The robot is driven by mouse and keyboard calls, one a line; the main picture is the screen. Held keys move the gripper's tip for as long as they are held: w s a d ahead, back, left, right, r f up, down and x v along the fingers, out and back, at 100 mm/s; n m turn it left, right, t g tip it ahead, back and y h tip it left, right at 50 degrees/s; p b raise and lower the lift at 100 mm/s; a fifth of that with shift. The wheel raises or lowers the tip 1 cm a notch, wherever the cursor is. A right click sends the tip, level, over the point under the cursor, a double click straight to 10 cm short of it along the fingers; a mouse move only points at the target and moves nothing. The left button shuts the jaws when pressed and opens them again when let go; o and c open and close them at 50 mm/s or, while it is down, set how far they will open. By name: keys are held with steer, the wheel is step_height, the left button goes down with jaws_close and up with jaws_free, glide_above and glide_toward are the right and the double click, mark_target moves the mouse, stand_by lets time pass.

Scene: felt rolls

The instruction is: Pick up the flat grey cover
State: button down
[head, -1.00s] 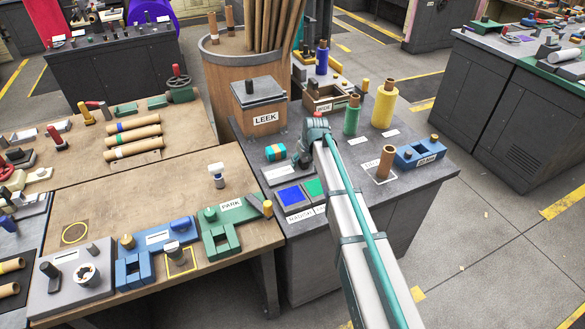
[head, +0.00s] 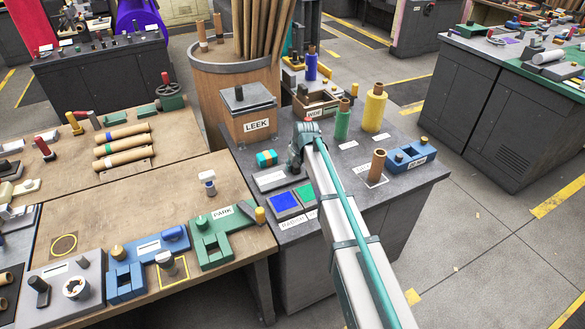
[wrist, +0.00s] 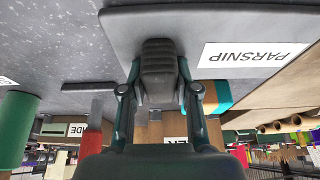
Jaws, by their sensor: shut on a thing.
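The flat grey cover (wrist: 205,30) carries a white PARSNIP label and a dark upright knob (wrist: 158,60). In the wrist view my gripper (wrist: 158,82) has its two fingers closed on either side of that knob. In the head view the cover (head: 270,179) is at the bench's left side, behind the blue and green squares. My gripper (head: 296,160) shows only partly there, at the end of my arm. I cannot tell whether the cover touches the bench or is slightly raised.
A teal and orange block (head: 266,158) stands just behind the cover. The LEEK box (head: 255,124) with its own grey lid is farther back. Green (head: 342,122) and yellow (head: 374,108) rolls and a brown tube (head: 377,166) stand right of my arm.

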steer(key=shift+r, duration=0.35)
steer(key=s+d+r+b, duration=0.4)
steer(key=s+r, duration=0.8)
steer(key=s, duration=0.1)
steer(key=shift+s, duration=0.25)
